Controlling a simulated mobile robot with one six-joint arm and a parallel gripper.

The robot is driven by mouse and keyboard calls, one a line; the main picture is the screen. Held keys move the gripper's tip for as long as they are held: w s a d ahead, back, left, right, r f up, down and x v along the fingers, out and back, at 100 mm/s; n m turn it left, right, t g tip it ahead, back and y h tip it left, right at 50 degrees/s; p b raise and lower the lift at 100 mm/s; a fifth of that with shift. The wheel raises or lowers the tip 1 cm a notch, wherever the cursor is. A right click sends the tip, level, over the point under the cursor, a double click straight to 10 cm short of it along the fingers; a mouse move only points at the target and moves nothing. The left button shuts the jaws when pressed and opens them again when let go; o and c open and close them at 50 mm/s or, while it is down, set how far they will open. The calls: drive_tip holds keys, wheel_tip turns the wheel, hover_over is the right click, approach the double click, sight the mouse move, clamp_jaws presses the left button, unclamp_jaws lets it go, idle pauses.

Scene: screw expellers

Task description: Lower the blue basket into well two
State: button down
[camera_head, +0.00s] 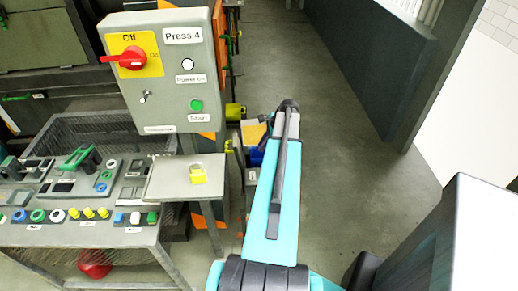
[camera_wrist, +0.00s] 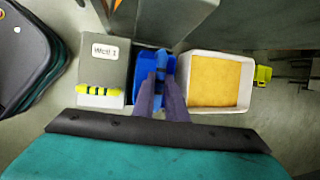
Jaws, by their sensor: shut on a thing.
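The blue basket (camera_wrist: 144,82) shows in the wrist view, under and between the fingers of my gripper (camera_wrist: 161,82). My gripper is shut on the upright blue part of the basket, and its fingers hide some of it. The basket lies between a grey block labelled "Well 1" (camera_wrist: 112,70) and a pale open-topped box with an orange-yellow inside (camera_wrist: 220,82). I cannot tell its height or whether it is within a well. No "well two" label is readable. In the head view a bit of blue (camera_head: 256,157) shows beside my arm, which hides the gripper.
A black-and-yellow handle (camera_wrist: 100,90) lies on the Well 1 block. A grey surface stands close above the basket in the wrist view. In the head view, the Press 4 control box (camera_head: 165,100) and a button console (camera_head: 75,225) stand left. Floor (camera_head: 330,110) is clear to the right.

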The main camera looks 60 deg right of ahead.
drive_tip(key=shift+w+f, duration=0.15)
drive_tip(key=shift+f, duration=0.9)
drive_tip(key=shift+f+b, duration=0.2)
drive_tip(key=shift+b, duration=0.15)
drive_tip(key=shift+f+b, duration=1.6)
drive_tip(key=shift+f, duration=0.95)
drive_tip(key=shift+f+b, duration=0.5)
drive_tip(key=shift+f, duration=0.8)
drive_tip(key=shift+a+f, duration=0.1)
drive_tip(key=shift+f, duration=0.65)
drive_tip(key=c, duration=1.3)
unclamp_jaws()
